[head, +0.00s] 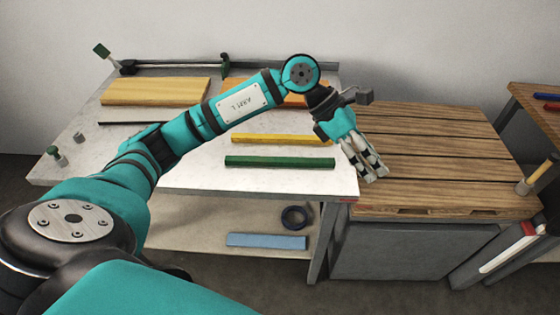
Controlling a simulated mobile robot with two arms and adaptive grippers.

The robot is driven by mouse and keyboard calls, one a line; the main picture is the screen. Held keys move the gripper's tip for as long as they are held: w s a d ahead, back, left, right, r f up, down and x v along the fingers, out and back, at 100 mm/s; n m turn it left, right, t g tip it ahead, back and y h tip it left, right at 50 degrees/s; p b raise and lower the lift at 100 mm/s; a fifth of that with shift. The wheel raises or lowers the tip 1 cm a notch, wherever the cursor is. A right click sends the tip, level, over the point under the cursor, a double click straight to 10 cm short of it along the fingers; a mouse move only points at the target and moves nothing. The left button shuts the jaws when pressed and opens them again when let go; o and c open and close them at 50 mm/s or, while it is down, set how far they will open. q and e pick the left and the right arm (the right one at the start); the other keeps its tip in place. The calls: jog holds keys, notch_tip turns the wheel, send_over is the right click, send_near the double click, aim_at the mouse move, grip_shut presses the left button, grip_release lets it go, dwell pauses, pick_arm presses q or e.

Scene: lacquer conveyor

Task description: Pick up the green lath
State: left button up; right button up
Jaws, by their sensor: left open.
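The green lath (279,162) lies flat on the pale workbench (205,180), near its front right part, running left to right. My left arm crosses above the bench behind the lath. My right gripper is not in this view.
A yellow lath (283,139) lies just behind the green one. A wooden board (155,91) and a clamp (175,65) are at the back. A slatted wooden top (440,155) adjoins on the right. A blue piece (266,241) and a dark ring (296,217) lie on the shelf below.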

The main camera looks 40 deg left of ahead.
pick_arm(q)
jog(key=w+a+y, duration=0.2)
jog(key=a+y, duration=0.4)
jog(key=a, duration=0.7)
notch_tip(320, 180, up, 2)
jog(key=y, duration=0.4)
send_over(280, 159)
jog(key=shift+n+g, duration=0.4)
jog(key=shift+n, duration=0.1)
jog(key=f, duration=0.3)
jog(key=f+p, duration=0.1)
jog(key=f, duration=0.3)
jog(key=f+p, duration=0.1)
jog(key=f, duration=0.3)
jog(key=shift+s+f, duration=0.15)
jog(key=shift+s, duration=0.25)
jog(key=shift+a+f, duration=0.1)
jog(key=shift+f, duration=0.15)
jog(key=shift+w+f+p, duration=0.1)
jog(key=shift+f+p, duration=0.45)
jog(key=shift+f, duration=0.05)
jog(key=f, duration=0.2)
jog(key=f+p, duration=0.1)
jog(key=shift+w+f, duration=0.25)
jog(key=shift+f, duration=0.35)
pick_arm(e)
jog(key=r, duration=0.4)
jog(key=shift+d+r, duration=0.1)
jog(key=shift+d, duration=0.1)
